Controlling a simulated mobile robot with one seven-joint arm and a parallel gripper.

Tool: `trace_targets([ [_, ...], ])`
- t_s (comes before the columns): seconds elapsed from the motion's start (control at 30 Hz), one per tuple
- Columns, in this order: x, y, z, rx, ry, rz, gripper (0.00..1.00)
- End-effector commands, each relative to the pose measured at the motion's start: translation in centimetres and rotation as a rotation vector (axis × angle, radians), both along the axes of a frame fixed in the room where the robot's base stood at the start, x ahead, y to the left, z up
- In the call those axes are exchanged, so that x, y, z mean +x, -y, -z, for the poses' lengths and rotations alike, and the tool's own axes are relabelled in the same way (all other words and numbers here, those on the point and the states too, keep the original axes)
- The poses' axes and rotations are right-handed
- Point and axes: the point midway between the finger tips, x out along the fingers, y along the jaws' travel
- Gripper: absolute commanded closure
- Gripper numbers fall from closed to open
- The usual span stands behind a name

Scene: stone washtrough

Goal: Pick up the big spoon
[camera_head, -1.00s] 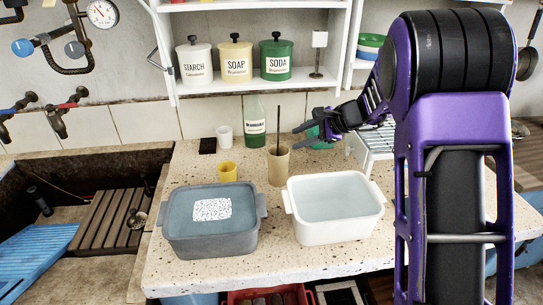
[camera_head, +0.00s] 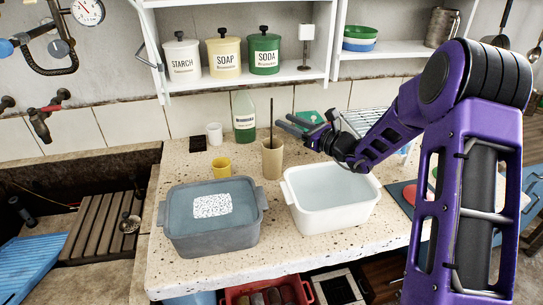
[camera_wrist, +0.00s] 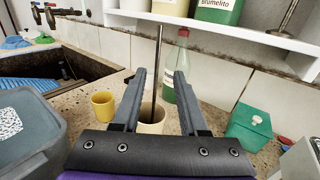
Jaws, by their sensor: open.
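A thin dark handle (camera_head: 271,119), which appears to be the big spoon's, stands nearly upright in a beige cup (camera_head: 272,160) on the speckled counter. Its lower end is hidden in the cup. My gripper (camera_head: 284,124) is open and empty, just right of the handle in the head view. In the wrist view, the open fingers of my gripper (camera_wrist: 159,76) point towards the cup (camera_wrist: 152,122), and the handle (camera_wrist: 158,60) shows in the gap between them. I cannot tell whether the handle is between the fingers or beyond them.
A grey tub (camera_head: 211,237) and a white tub (camera_head: 330,212) of water stand in front. A yellow cup (camera_head: 221,168), a white cup (camera_head: 214,133) and a green bottle (camera_head: 244,118) are near the beige cup. A green box (camera_wrist: 250,127) and a wire rack (camera_head: 372,122) stand to the right.

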Motion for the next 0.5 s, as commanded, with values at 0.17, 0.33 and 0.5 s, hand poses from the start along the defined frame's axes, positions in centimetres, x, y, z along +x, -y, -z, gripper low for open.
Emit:
trace_targets([
  [0.17, 2.0, -2.4, 0.0, -0.001, 0.002, -0.002, 0.57],
  [0.33, 2.7, -3.3, 0.0, -0.002, 0.001, -0.001, 0.57],
  [0.5, 3.7, -5.0, 0.1, -0.002, 0.001, -0.003, 0.57],
])
